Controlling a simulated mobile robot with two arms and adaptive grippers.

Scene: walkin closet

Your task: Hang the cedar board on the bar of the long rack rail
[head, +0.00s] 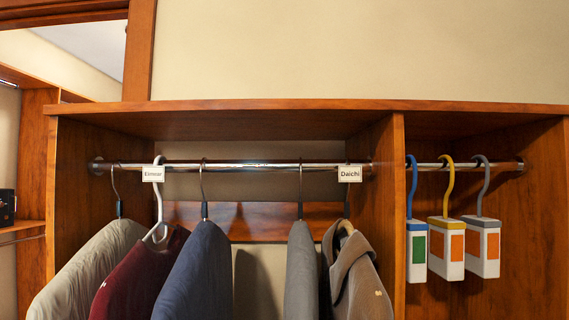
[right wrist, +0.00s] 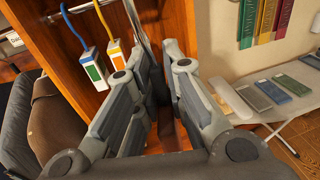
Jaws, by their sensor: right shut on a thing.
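The long rack rail's bar (head: 250,164) is a chrome rod across the closet bay in the head view, with several garments on hangers along it. I cannot pick out the cedar board in the head view. My right gripper (right wrist: 160,72) shows only in the right wrist view, close to the hanging boxes and the closet's wooden panel. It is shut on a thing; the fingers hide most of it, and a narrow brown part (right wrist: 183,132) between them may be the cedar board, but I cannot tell. My left gripper is out of view.
Name tags (head: 153,174) (head: 349,173) sit on the bar. A wooden divider (head: 389,190) separates a right bay holding blue-, yellow- and grey-hooked boxes (head: 446,247). Bare bar shows between the blue garment (head: 205,270) and the grey one (head: 301,275). An ironing board (right wrist: 289,128) stands at right in the wrist view.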

